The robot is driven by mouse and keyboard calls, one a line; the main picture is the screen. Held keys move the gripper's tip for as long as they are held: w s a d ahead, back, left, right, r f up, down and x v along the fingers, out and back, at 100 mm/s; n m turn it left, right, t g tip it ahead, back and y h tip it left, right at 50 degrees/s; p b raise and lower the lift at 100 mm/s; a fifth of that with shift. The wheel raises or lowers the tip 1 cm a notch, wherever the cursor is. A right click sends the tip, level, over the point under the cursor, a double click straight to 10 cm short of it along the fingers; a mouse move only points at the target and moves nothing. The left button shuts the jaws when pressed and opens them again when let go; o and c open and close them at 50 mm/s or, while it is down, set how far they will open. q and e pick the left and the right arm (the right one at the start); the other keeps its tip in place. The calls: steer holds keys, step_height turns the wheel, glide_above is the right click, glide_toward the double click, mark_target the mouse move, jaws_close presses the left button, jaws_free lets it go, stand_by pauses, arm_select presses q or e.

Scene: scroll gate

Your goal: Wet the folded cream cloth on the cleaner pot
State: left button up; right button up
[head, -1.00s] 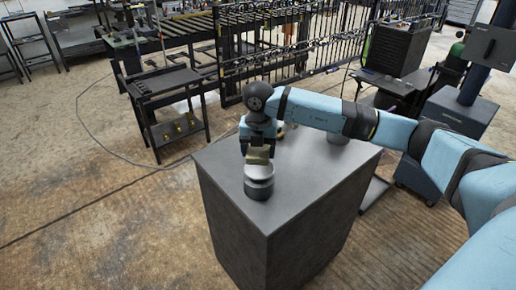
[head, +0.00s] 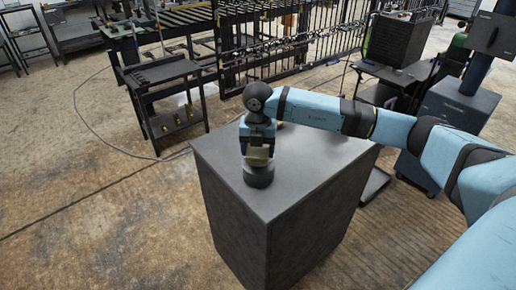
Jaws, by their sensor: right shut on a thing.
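My right gripper (head: 258,146) reaches down over the near left part of the grey counter (head: 310,175). It is shut on the folded cream cloth (head: 257,157), which looks olive-tan here and shows below the fingers. The cleaner pot (head: 259,176), a short dark round pot, stands upright on the counter directly under the cloth. The cloth covers the pot's top in this view and appears to be down on it. The exact contact is too small to tell. My left gripper is not in view.
My right arm spans the counter's back from the right and hides part of it. The counter's right and front top is clear. A dark shelf cart (head: 165,72) stands behind left, a barred gate (head: 290,40) behind, and a dark cabinet (head: 458,105) to the right.

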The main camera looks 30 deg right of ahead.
mark_target(258, 149)
stand_by(0.3)
steer(key=shift+f+b, duration=0.3)
steer(key=shift+f, duration=0.2)
steer(key=shift+f+b, duration=0.4)
steer(key=shift+f, duration=0.25)
stand_by(0.7)
steer(key=shift+r, duration=0.1)
stand_by(0.7)
steer(key=shift+r+p, duration=2.2)
steer(key=shift+r, duration=1.3)
